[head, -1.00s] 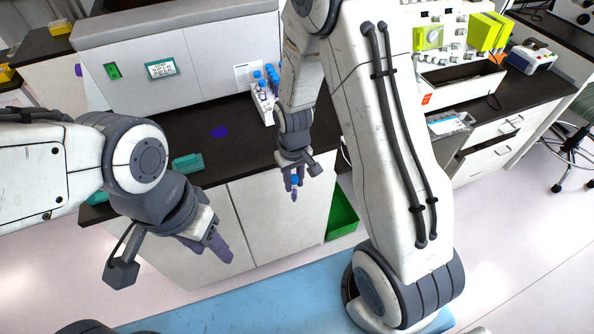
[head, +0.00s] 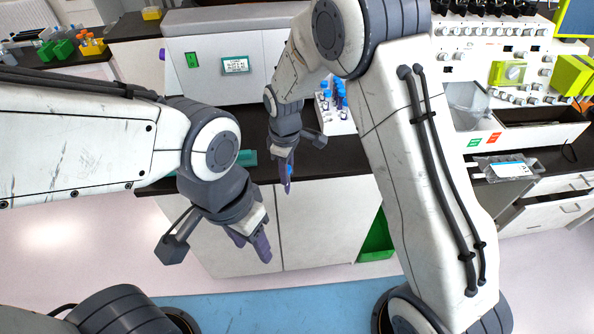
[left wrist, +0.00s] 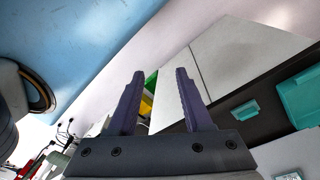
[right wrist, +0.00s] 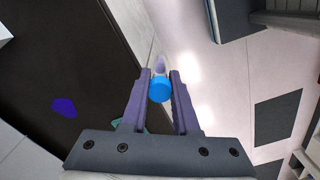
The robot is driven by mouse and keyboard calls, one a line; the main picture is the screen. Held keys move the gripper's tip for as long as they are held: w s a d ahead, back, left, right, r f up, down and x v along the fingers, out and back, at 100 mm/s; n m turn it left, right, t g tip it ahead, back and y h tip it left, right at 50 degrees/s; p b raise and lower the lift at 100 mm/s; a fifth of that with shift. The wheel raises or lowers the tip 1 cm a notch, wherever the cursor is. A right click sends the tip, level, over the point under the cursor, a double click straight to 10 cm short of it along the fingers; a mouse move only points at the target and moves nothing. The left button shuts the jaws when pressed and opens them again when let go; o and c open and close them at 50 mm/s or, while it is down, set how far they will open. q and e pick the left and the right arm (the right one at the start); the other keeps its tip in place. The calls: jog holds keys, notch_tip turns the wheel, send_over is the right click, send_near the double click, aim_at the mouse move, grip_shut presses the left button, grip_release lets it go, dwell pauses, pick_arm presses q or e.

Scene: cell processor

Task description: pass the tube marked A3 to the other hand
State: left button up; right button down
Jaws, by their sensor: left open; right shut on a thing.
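My right gripper (right wrist: 160,98) is shut on a tube with a blue cap (right wrist: 160,90), held between its purple fingertips. The tube's pale body (right wrist: 160,64) shows past the cap in the right wrist view; no marking can be read. In the head view the right gripper (head: 287,172) hangs in front of the bench edge, with a little of the blue cap showing. My left gripper (head: 255,246) is lower and to the left, in front of the cabinet doors. In the left wrist view its fingers (left wrist: 158,100) are apart with nothing between them.
A white rack (head: 338,122) with several blue-capped tubes stands on the dark bench (head: 350,157). A teal tray (head: 247,158) lies on the bench behind my left arm. A green bin (head: 377,240) stands below. Air between the grippers is clear.

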jog(key=shift+w+a+f+n, duration=0.2)
jog(key=shift+w+f+n, duration=0.1)
pick_arm(q)
jog(key=shift+o, duration=0.6)
jog(key=w+d+f+n+t+h, duration=0.1)
jog(key=w+d+t+h, duration=0.15)
jog(key=d, duration=0.55)
jog(key=w+d+f+n+t+h, duration=0.1)
jog(key=w+d+h, duration=0.15)
jog(key=d, duration=0.65)
jog(key=w+a+f+n+t+y, duration=0.2)
jog(key=w+f+t+y, duration=0.1)
jog(key=w, duration=0.5)
jog(key=w+a+f+n+t+y, duration=0.2)
jog(key=w+f+n+t+y, duration=0.1)
jog(key=w+f, duration=0.4)
jog(key=shift+w+a+f+n+t, duration=0.25)
jog(key=shift+w+n+t, duration=0.05)
jog(key=shift+w+t, duration=0.5)
pick_arm(e)
jog(key=s+d+r+m, duration=0.5)
jog(key=d+r+m, duration=0.1)
jog(key=r, duration=0.3)
jog(key=shift+s+d+r+m, duration=0.2)
jog(key=shift+s+m, duration=0.1)
jog(key=shift+m, duration=0.6)
pick_arm(q)
jog(key=shift+s, duration=0.1)
